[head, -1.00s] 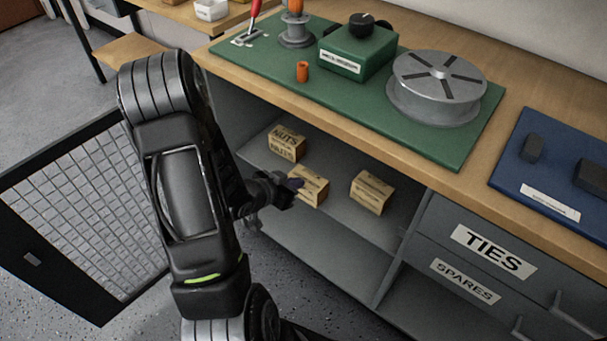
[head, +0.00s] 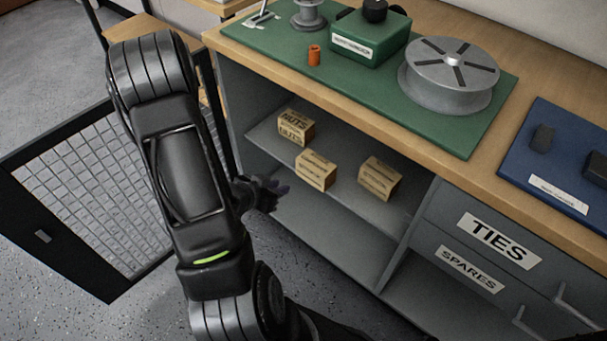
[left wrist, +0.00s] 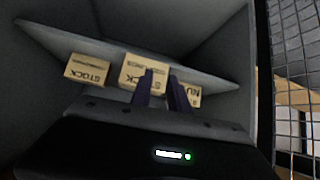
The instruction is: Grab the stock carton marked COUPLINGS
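Three small tan cartons stand on the upper shelf inside the open cabinet. The left one (head: 295,127) reads NUTS. The print on the middle carton (head: 315,170) and the right carton (head: 379,179) is too small to read in the head view. In the left wrist view the middle carton (left wrist: 143,70) carries upside-down STOCK and a blurred smaller word that may be COUPLINGS. My left gripper (head: 272,193) is in front of the shelf, left of and below the middle carton, apart from it. Its fingers (left wrist: 161,90) are spread and empty, pointing toward that carton. My right gripper is out of view.
The shelf (head: 345,205) has a divider at its right, beside the TIES (head: 497,241) and SPARES drawers. A mesh door (head: 85,200) stands open at the left. The worktop above holds a green mat (head: 445,135) with a spool (head: 450,75).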

